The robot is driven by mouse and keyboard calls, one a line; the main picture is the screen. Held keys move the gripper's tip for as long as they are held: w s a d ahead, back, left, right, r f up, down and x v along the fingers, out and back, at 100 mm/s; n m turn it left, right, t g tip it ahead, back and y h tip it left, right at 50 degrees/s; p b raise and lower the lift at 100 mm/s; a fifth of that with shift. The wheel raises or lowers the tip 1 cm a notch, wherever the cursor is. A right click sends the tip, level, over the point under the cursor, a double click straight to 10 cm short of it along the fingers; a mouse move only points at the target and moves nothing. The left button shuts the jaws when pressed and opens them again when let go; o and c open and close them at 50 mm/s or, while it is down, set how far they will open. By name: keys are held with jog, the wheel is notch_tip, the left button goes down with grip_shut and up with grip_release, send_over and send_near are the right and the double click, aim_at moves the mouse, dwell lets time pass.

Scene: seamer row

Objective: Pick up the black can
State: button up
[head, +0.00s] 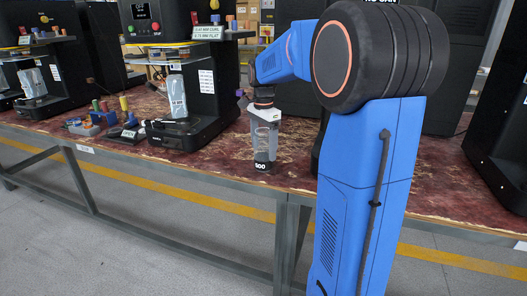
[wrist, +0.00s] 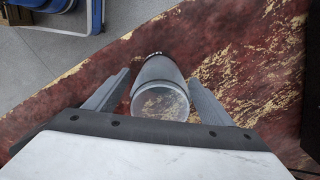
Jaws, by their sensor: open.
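A dark grey to black can (wrist: 160,72) stands between my two fingers in the wrist view, its round shiny top facing the camera. In the head view its black lower part (head: 262,165) with white marking shows below my fingers, on the worn red table. My gripper (head: 264,147) points down over the can, and its fingers hide much of the can's upper part there. In the wrist view my gripper (wrist: 160,84) is open, with one finger on each side of the can. A gap shows on the left; the right finger is very close, and contact cannot be told.
A black seamer machine (head: 190,95) stands left of the can, with coloured small parts (head: 100,118) on the table (head: 225,160) further left. Another dark machine (head: 500,140) stands at the far right. The table's front edge is close to the can.

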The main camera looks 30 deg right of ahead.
jog(key=shift+f, duration=0.1)
jog(key=c, duration=1.1)
